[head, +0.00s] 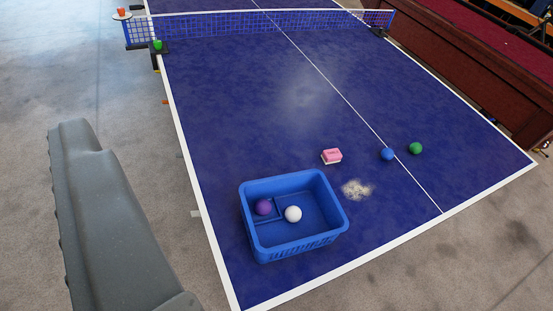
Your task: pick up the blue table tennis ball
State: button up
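The blue table tennis ball (387,154) rests on the blue table tennis table (270,110), at the white centre line. A green ball (416,148) lies close to its right, with a small gap between them. One grey finger of my gripper (100,220) shows large at the left of the view, over the floor and left of the table. The other finger is out of view. The finger is well apart from the blue ball, and nothing is seen held against it.
A blue basket (265,186) holds a purple ball (264,207) and a white ball (293,214). The net (290,22) crosses the far end.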

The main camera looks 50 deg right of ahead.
aim_at(387, 154)
jog(key=z, duration=1.9)
jog(key=k, duration=1.2)
jog(key=z, duration=0.35)
jog(key=i, duration=0.65)
jog(key=z, duration=0.45)
jog(key=i, duration=2.1)
jog(key=u, duration=0.6)
